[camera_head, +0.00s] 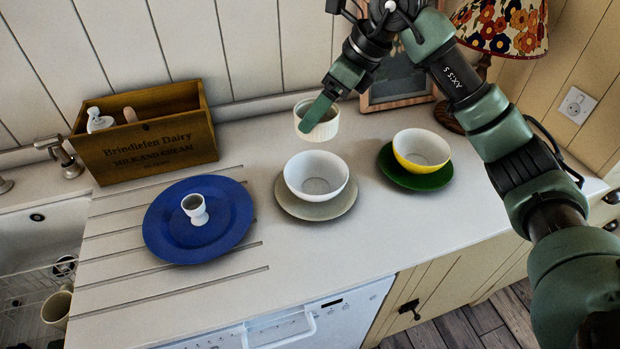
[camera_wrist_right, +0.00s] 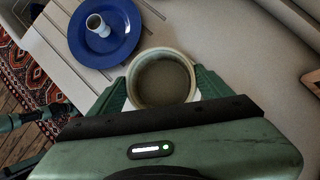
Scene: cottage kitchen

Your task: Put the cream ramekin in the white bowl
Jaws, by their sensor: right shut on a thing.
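The cream ramekin (camera_head: 324,127) is held in my right gripper (camera_head: 318,113), above and slightly behind the white bowl. In the right wrist view the ramekin (camera_wrist_right: 160,80) sits between the two fingers of the gripper (camera_wrist_right: 162,88), and its inside looks empty. The white bowl (camera_head: 316,186) stands upright and looks empty on a beige saucer (camera_head: 290,206) on the counter. In the right wrist view the ramekin and gripper hide most or all of the bowl. My left gripper is not seen.
A blue plate (camera_head: 165,231) with a white egg cup (camera_head: 195,210) lies to the left. A yellow bowl (camera_head: 421,152) on a green plate (camera_head: 432,180) stands to the right. A wooden box (camera_head: 146,147), a framed picture (camera_head: 398,84) and a lamp (camera_head: 503,25) stand along the back.

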